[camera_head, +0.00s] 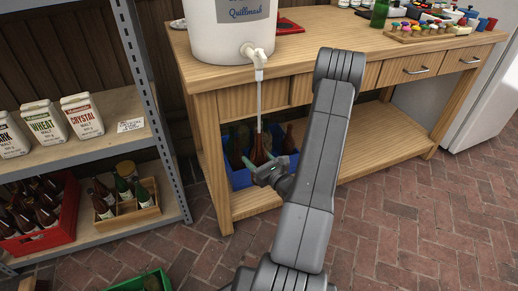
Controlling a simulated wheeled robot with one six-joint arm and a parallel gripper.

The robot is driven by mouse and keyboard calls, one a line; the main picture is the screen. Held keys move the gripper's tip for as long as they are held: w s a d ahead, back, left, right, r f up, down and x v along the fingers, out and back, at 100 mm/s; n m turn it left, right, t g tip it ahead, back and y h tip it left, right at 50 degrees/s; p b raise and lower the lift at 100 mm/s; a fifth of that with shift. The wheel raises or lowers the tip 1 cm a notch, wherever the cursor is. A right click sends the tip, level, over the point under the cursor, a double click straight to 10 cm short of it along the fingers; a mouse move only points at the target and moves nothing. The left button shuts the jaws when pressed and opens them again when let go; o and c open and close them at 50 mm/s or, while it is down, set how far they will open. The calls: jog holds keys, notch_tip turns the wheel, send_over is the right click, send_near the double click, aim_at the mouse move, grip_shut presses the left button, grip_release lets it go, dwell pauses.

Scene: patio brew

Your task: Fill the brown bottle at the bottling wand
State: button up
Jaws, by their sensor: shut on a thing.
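The brown bottle (260,152) is held upright in my gripper (265,170), which is shut on it. The bottling wand (259,100) is a thin pale tube hanging from the tap (257,58) of the white bucket (225,32). The wand's lower end meets the bottle's mouth in this view; whether it is inside the neck I cannot tell. The fill level does not show. The bottle's lower part is hidden by the gripper.
A blue crate (240,179) with bottles stands on the bench's lower shelf behind the gripper. The wooden bench leg (213,165) is close left. A red crate (42,240) and wooden carrier (140,215) hold bottles at left. A green crate (150,280) is on the floor.

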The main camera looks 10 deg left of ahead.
notch_tip(320, 180, down, 15)
jog(key=b, duration=1.1)
dwell(1.2)
dwell(0.4)
jog(key=s+d, duration=0.9)
jog(key=s, duration=0.4)
jog(key=shift+s, duration=0.15)
dwell(1.4)
